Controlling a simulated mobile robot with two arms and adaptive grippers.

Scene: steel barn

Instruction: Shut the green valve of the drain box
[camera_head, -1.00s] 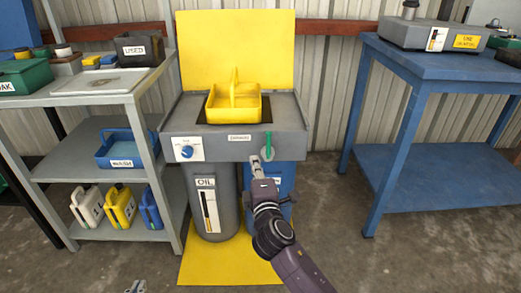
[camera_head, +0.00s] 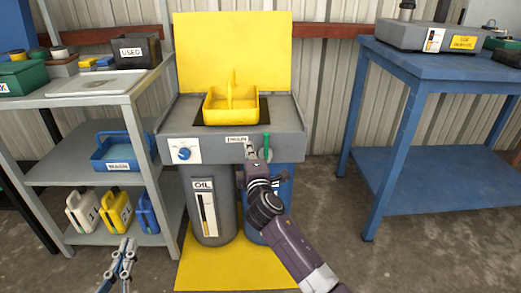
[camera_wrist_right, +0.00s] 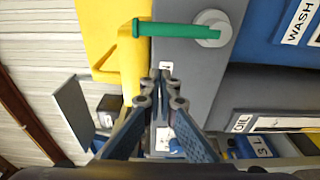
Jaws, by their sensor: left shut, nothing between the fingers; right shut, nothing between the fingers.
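The drain box (camera_head: 212,147) is a grey cabinet with a yellow splash plate behind it. Its green valve (camera_head: 267,143) is a lever on the right of the front panel, standing upright. In the right wrist view the green valve (camera_wrist_right: 165,30) runs sideways from a round grey hub, above my fingertips. My right gripper (camera_head: 250,152) is shut and empty, just left of the lever; its fingers show in the right wrist view (camera_wrist_right: 163,85), apart from the lever. The hub is partly hidden in the head view. My left gripper (camera_head: 127,243) is shut and empty, low at the left.
A yellow tray (camera_head: 232,105) sits on top of the box. A blue dial (camera_head: 184,153) is on the panel's left. A grey OIL drum (camera_head: 208,215) and a blue drum stand below.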

